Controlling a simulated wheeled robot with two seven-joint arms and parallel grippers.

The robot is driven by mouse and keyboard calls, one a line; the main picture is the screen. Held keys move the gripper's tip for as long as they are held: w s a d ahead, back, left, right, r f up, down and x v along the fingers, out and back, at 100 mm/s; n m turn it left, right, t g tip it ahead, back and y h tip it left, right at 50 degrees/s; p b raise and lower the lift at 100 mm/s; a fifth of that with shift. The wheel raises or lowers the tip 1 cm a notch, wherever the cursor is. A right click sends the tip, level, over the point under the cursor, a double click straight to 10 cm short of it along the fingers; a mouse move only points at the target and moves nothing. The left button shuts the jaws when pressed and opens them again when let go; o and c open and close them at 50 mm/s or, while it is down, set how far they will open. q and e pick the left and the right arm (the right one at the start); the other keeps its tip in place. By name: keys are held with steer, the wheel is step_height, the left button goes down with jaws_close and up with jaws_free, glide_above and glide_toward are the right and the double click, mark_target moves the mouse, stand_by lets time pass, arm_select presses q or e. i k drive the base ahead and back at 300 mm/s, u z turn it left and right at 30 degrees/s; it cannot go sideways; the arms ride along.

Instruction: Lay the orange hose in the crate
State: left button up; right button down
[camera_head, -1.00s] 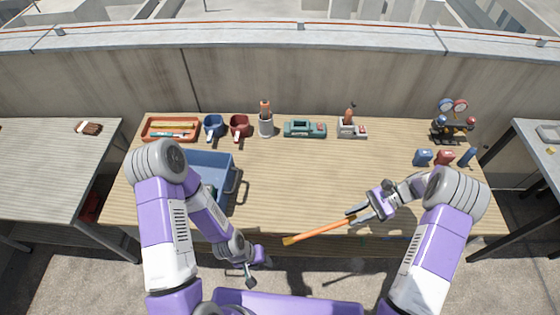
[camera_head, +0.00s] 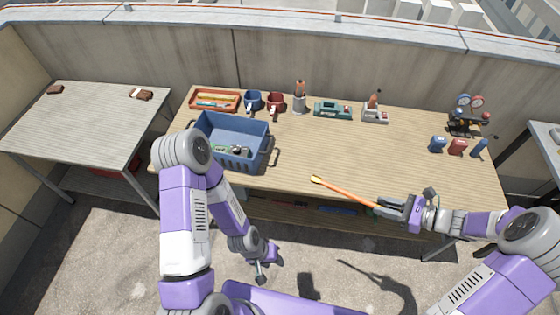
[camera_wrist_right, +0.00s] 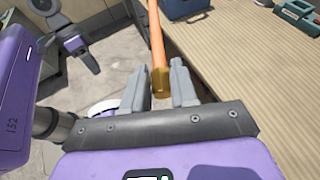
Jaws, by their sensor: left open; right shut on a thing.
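The orange hose (camera_head: 345,191) is a thin stiff length with a yellow-brown end, held out to the left of my right gripper (camera_head: 388,206) near the table's front edge. My right gripper is shut on it; in the right wrist view the hose (camera_wrist_right: 156,45) runs away from between the fingers (camera_wrist_right: 160,90). The blue crate (camera_head: 259,153) stands on the table at left, with several small items inside and my left arm partly in front of it. My left gripper (camera_head: 262,268) hangs empty in front of the table, low and away from the crate.
Small blue and red items sit at right. The table's middle (camera_head: 330,150) is clear. A side table (camera_head: 80,130) stands left.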

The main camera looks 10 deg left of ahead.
mark_target(240, 138)
steer(key=z, duration=0.05)
steer(key=k, duration=0.5)
steer(key=u, duration=1.3)
steer(key=i, duration=2.05)
steer(key=z, duration=0.7)
